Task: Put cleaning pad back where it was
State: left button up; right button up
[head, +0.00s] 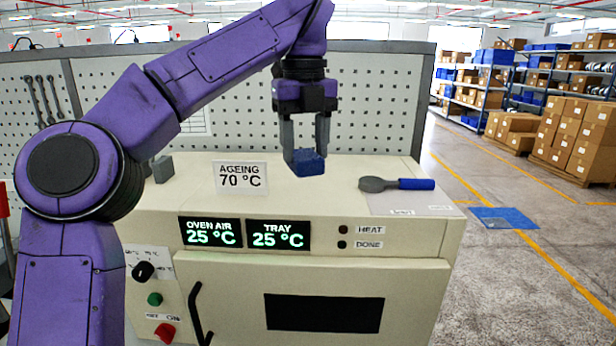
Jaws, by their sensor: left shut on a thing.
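The cleaning pad (309,167), a small blue block, is between the fingers of my left gripper (305,152). The gripper points down and is shut on the pad. In the head view it shows in front of the cream oven's top (340,192), near the middle. The pad seems to be a little above that surface, but the exact gap is hard to tell. My right gripper is not in view.
On the oven top, a blue-handled tool (415,184) lies on a pale sheet (411,204) at the right. An "AGEING 70 °C" sign (240,178) and a small grey block (163,169) stand left. A pegboard (380,100) rises behind. A blue mat (515,216) lies on the floor.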

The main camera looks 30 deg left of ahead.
pick_arm(q)
jog(key=w+f, duration=0.1)
jog(key=w, duration=0.1)
jog(key=w+a+f, duration=0.1)
jog(key=w+f, duration=0.3)
jog(key=shift+w+a+f, duration=0.1)
jog(key=shift+a+f, duration=0.05)
jog(key=shift+a, duration=0.15)
jog(key=f, duration=0.1)
jog(key=s+f, duration=0.1)
jog(key=shift+s+f, duration=0.15)
jog(key=shift+f, duration=0.2)
jog(key=shift+s+a, duration=0.1)
jog(key=shift+s, duration=0.05)
jog(key=shift+f, duration=0.1)
jog(key=o, duration=0.9)
jog(key=shift+w, duration=0.3)
jog(key=shift+o, duration=0.2)
jog(key=shift+w+f, duration=0.1)
jog(key=shift+w, duration=0.05)
jog(key=shift+s+r, duration=0.2)
jog(key=shift+r, duration=0.05)
notch_tip(320, 180, up, 12)
jog(key=p, duration=0.5)
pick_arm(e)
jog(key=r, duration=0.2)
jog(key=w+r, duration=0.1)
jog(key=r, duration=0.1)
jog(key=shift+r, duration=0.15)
